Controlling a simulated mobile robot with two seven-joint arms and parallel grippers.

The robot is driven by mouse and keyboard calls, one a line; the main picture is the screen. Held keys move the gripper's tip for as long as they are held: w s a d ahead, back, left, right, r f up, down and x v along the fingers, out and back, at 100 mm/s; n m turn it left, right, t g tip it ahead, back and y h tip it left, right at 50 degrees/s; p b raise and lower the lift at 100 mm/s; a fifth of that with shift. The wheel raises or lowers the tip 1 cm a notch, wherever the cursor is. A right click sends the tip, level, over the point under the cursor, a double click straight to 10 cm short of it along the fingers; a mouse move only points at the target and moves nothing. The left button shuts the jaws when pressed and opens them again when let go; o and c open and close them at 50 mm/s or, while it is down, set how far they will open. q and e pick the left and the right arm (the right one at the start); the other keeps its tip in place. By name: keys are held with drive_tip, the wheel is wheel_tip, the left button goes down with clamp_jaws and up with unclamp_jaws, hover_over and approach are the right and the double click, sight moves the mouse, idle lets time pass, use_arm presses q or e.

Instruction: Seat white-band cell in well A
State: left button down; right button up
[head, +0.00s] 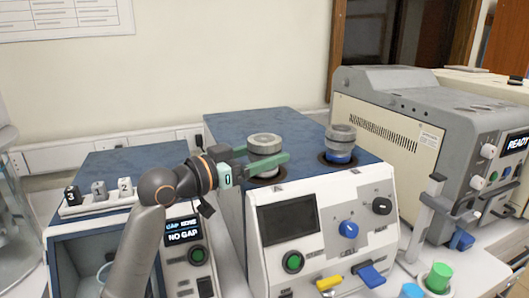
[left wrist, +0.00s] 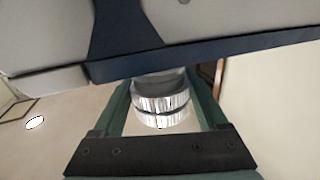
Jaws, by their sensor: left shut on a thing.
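A cell with a ribbed metal cap (head: 264,141) is at the left well on the blue top of the middle tester. My left gripper (head: 268,162) comes in from the left, its green fingers shut around the cell. In the left wrist view the metal cap (left wrist: 161,100) sits between both fingers. The cell looks upright, with its lower part at the dark well ring (head: 258,177); I cannot tell whether it is fully down. Its band is mostly hidden by the fingers. A second cell with a blue band (head: 340,146) stands in the right well. No well letter is readable.
The middle tester's front (head: 320,228) carries a dark screen and knobs. A left unit reads "NO GAP" (head: 184,237), with a rack of numbered blocks (head: 98,194) on top. A beige machine (head: 400,130) reading "READY" stands right. A green-capped item (head: 438,277) stands front right.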

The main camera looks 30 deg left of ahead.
use_arm(q)
drive_tip(key=shift+r, duration=0.1)
drive_tip(key=shift+c, duration=0.4)
unclamp_jaws()
drive_tip(key=shift+o, duration=0.4)
drive_tip(key=shift+f, duration=0.2)
drive_tip(key=b+v, duration=0.3)
drive_tip(key=v, duration=0.9)
drive_tip(key=shift+s, duration=0.3)
drive_tip(key=shift+a+r, duration=0.1)
drive_tip(key=shift+r, duration=0.05)
